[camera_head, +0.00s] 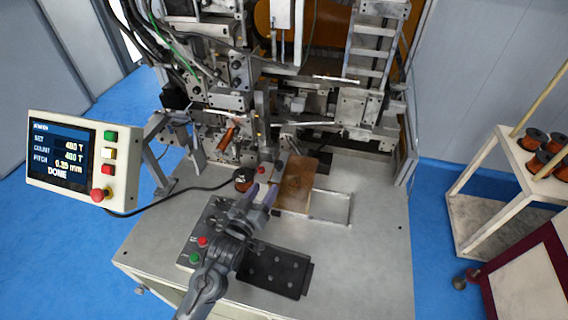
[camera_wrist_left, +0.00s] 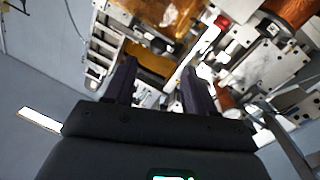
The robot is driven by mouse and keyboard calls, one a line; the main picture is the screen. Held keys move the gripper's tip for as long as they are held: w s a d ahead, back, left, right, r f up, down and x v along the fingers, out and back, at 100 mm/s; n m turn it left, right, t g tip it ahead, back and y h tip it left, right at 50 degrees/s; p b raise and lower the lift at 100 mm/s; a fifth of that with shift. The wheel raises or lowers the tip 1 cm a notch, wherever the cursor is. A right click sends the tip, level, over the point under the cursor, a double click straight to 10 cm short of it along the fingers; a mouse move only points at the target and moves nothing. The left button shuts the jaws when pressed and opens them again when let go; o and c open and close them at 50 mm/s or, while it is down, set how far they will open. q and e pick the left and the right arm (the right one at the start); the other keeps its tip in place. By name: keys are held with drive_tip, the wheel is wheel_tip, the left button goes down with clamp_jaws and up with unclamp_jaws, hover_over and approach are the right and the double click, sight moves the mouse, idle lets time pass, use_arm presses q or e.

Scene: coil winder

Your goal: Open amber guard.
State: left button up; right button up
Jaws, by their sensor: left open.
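The amber guard (camera_head: 297,183) looks like a brown-amber, see-through plate at the front of the winder, sloping over a thin metal frame (camera_head: 335,208) on the deck. My right gripper is not in view.
A button box (camera_head: 203,240) and dark plate (camera_head: 275,270) lie on the grey deck (camera_head: 360,260) under my left arm. A copper spool (camera_head: 243,179) sits left of my fingers. A display (camera_head: 80,160) reading DONE stands left. A cart (camera_head: 500,190) with copper spools stands right.

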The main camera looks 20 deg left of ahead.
sight(277, 168)
use_arm(q)
drive_tip(key=w, duration=0.7)
drive_tip(key=w+d, duration=0.1)
drive_tip(key=w, duration=0.3)
drive_tip(key=shift+w+r, duration=0.1)
drive_tip(key=shift+r, duration=0.15)
clamp_jaws()
